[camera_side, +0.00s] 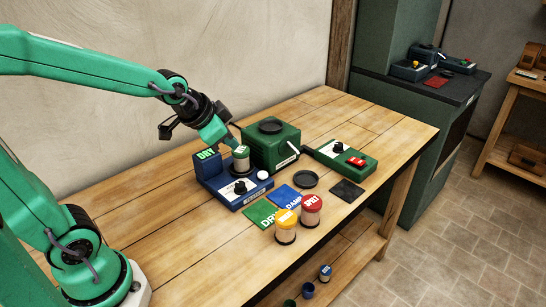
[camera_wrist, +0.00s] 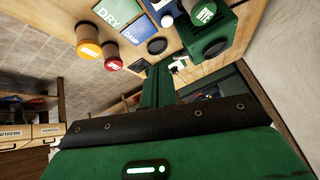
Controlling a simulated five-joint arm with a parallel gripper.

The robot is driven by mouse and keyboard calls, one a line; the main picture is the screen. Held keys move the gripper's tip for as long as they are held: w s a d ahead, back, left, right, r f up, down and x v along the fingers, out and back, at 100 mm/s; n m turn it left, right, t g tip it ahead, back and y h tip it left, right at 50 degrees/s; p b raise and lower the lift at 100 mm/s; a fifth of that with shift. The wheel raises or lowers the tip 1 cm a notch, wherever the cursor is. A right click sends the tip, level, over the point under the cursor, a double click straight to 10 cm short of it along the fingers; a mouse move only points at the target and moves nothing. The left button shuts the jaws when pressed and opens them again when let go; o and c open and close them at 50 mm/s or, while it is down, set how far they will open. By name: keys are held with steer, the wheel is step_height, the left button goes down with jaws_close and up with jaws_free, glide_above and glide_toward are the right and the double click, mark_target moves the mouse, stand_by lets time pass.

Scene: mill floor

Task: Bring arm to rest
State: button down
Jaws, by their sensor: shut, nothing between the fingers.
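My gripper (camera_side: 229,141) is shut and empty, pointing down just above and behind a pale jar with a green lid (camera_side: 241,160). The jar stands upright on the blue tester (camera_side: 246,195), whose raised panel reads DRY. I cannot tell whether my fingers touch the jar. In the wrist view the green-lidded jar (camera_wrist: 203,12) is at the top, beyond my green finger (camera_wrist: 158,88). A yellow-lidded jar (camera_side: 286,226) and a red-lidded jar (camera_side: 311,210) stand near the front edge.
A green machine (camera_side: 272,146) stands behind the tester, with a green switch box (camera_side: 340,158) to its right. A green DRY mat (camera_side: 259,214), blue DAMP mat (camera_side: 284,196), dark disc (camera_side: 305,179) and dark square (camera_side: 347,190) lie in front. The table's left part is clear.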

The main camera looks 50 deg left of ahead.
steer(key=s+d+r+n, duration=0.1)
steer(key=s, duration=0.6)
steer(key=s+d+r+n+g, duration=0.1)
steer(key=s+r+n, duration=0.1)
steer(key=s, duration=0.4)
steer(key=shift+s+r+n+g, duration=0.25)
steer(key=shift+s+n+g, duration=0.05)
steer(key=shift+s, duration=0.05)
